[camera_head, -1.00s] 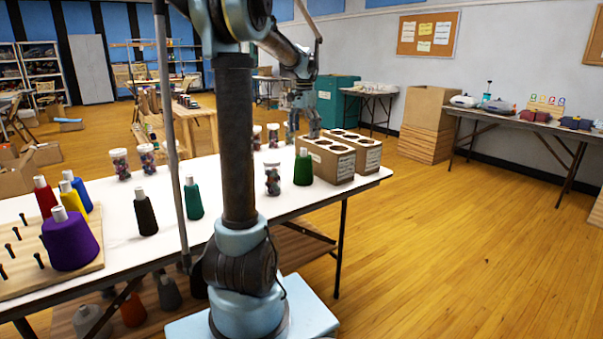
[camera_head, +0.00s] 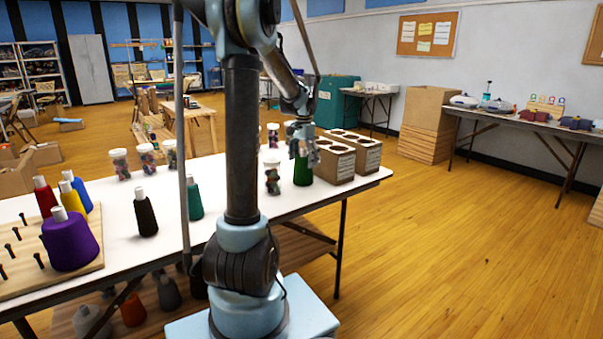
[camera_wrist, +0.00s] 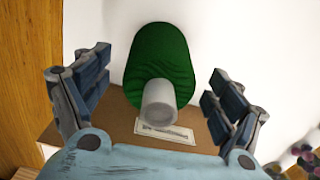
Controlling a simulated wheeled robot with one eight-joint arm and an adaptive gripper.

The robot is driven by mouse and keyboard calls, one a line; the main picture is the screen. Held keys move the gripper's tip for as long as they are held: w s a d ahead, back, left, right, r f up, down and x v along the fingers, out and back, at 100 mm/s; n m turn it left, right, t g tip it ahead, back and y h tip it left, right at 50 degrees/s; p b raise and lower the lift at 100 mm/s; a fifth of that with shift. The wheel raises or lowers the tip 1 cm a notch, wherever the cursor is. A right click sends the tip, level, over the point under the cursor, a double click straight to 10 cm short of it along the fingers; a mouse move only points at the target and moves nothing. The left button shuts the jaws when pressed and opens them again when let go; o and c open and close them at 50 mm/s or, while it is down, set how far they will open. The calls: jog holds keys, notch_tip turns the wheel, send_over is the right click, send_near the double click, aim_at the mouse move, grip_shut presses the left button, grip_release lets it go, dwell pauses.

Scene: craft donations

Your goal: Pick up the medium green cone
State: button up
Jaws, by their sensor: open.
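The green cone (camera_head: 302,172) with a white top stands upright on the white table, beside the cardboard boxes. My gripper (camera_head: 302,150) is right above it and hides its top in the head view. In the wrist view the green cone (camera_wrist: 160,58) lies between and beyond the open fingers of my gripper (camera_wrist: 158,95), its white tip (camera_wrist: 159,104) pointing toward the camera. The fingers are apart from the cone on both sides. A teal-green cone (camera_head: 194,198) stands further left on the table, partly near my column.
Cardboard boxes with round holes (camera_head: 336,164) stand close to the right of the green cone. A jar (camera_head: 272,177) stands to its left, with more jars (camera_head: 147,160) behind. A black cone (camera_head: 146,214) and a pegboard (camera_head: 92,262) with several cones, including a purple one (camera_head: 68,243), are at left.

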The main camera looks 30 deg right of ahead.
jog(key=shift+f, duration=0.4)
jog(key=c, duration=1.3)
jog(key=shift+r, duration=0.15)
